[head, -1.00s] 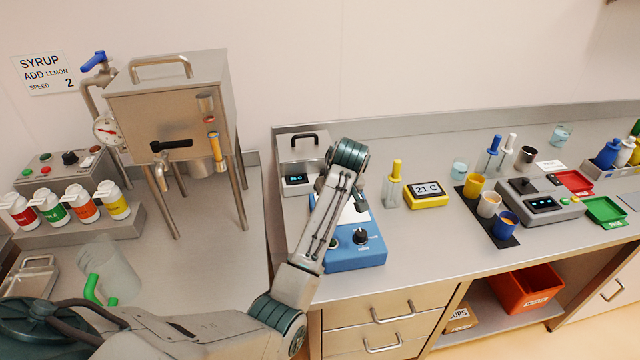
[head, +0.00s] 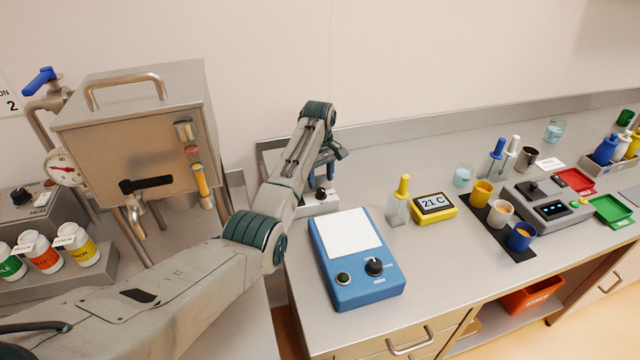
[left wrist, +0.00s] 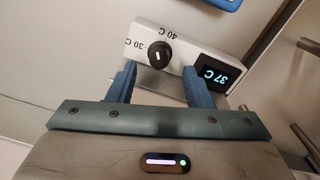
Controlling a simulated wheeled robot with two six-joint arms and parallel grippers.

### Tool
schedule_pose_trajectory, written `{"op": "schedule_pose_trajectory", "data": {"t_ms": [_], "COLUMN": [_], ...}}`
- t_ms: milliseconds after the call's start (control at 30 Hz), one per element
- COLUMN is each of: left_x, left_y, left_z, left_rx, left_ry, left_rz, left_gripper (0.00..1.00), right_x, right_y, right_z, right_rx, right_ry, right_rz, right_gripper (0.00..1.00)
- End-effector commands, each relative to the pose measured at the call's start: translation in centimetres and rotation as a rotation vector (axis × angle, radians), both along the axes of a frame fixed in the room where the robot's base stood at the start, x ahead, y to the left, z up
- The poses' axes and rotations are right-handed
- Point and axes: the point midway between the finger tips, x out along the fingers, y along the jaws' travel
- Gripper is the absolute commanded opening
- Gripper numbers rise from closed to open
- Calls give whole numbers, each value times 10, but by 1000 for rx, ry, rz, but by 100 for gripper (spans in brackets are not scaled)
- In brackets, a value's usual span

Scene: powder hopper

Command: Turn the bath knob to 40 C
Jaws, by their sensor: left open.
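The bath is a white-fronted box with a dark knob (left wrist: 159,54), "30 C" and "40 C" marks, and a display (left wrist: 208,76) reading 37 C. In the left wrist view the knob's light pointer line is small, and its exact setting is hard to read. My left gripper (left wrist: 160,70) is open, its two blue fingers either side of the knob and slightly short of it, not visibly touching. In the head view my left gripper (head: 325,170) is over the bath's front (head: 318,203), and my arm hides much of the bath. My right gripper is not in view.
A blue device (head: 357,260) with a white top stands close to the right of the bath. A yellow display (head: 433,207) reads 21 C. A steel hopper (head: 140,140) stands left of my arm. Cups and bottles are farther right.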

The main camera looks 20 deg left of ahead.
Motion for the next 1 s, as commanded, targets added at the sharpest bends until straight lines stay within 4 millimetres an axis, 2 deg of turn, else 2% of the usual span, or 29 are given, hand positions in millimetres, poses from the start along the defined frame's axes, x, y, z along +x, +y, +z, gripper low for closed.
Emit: {"op": "schedule_pose_trajectory", "data": {"t_ms": [100,267,400,633,667,867,900,1000], "left_x": [0,1,1,1,1,1,1,1], "left_y": [0,-1,-1,-1,-1,-1,-1,-1], "left_z": [-19,-38,-45,-46,-46,-46,-46,-46], "left_rx": [0,0,1,1,1,1,1,1], "left_ry": [3,1,-1,-1,-1,-1,-1,-1], "left_rz": [0,-1,-1,-1,-1,-1,-1,-3], "left_gripper": [46,46,46,46,44,5,1,1], "right_x": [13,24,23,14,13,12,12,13], "right_y": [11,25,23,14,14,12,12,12], "right_z": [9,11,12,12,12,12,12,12], "right_rx": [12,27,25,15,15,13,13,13], "right_ry": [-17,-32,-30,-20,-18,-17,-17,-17], "right_rz": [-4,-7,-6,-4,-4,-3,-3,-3], "right_gripper": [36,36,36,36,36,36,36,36]}}
